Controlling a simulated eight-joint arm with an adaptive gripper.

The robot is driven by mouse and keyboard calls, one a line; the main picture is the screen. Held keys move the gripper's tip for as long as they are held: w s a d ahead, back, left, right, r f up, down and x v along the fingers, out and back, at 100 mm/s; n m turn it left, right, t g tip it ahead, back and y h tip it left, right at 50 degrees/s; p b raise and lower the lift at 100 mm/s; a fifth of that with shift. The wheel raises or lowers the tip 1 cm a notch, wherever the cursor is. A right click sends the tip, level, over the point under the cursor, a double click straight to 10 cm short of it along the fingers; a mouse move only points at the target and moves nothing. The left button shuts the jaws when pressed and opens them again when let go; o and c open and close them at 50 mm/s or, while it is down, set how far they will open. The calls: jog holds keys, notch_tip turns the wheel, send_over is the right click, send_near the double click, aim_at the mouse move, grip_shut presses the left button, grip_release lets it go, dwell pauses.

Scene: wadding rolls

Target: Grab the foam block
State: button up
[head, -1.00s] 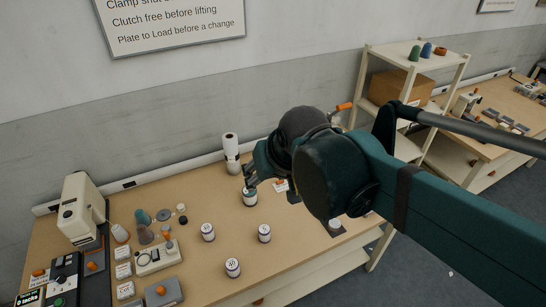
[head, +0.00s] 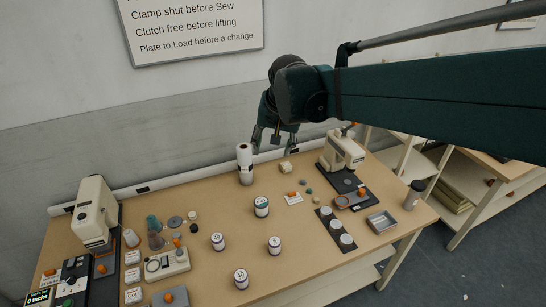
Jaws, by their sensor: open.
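A small cream block (head: 286,168), which looks like the foam block, lies on the table right of the white roll. My gripper (head: 274,147) points down with its two fingers spread apart. In the head view it appears just above and slightly left of the block, with nothing seen between the fingers. The block is in plain view and apart from the fingers. The exact height of the gripper over the table is hard to tell.
A tall white roll (head: 245,163) stands close left of my gripper. Another machine (head: 94,213) is far left.

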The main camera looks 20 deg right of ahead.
jog(key=w+d+f+m+g, duration=0.1)
jog(key=w+d+f+m, duration=0.1)
jog(key=w, duration=0.4)
jog(key=w+d+f+m, duration=0.1)
jog(key=w+d+f, duration=0.15)
jog(key=w, duration=0.35)
jog(key=m+g, duration=0.4)
jog(key=m, duration=0.5)
send_over(285, 165)
notch_tip(285, 165, down, 29)
jog(key=shift+a+f, duration=0.1)
jog(key=shift+a, duration=0.05)
jog(key=shift+f, duration=0.2)
jog(key=shift+f, duration=1.3)
